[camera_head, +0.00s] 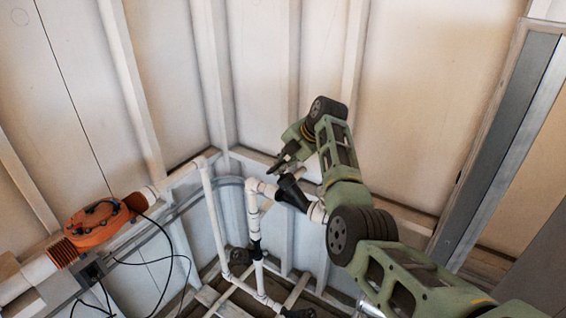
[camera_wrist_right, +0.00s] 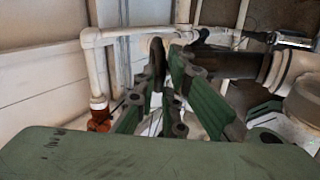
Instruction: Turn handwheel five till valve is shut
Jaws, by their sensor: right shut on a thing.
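My right gripper (camera_head: 281,164) reaches down from the upper right to the white pipework in the head view. It is shut on a dark part that I take to be handwheel five; the wheel is mostly hidden by the fingers in the head view. The black valve body (camera_head: 292,192) sits on the white pipe just below the fingertips. In the right wrist view the green fingers (camera_wrist_right: 168,62) have a dark, thin rim, the handwheel (camera_wrist_right: 156,60), at their tips. The black valve (camera_wrist_right: 228,63) is to their right. How far the valve is turned cannot be told. My left gripper is not in view.
White pipes (camera_head: 211,212) rise in front of the pale panelled wall (camera_head: 260,70). An orange unit (camera_head: 98,224) with black cables is on a thick white pipe at left. A grey metal frame (camera_head: 500,140) stands at right. A second dark fitting (camera_head: 240,256) is lower down.

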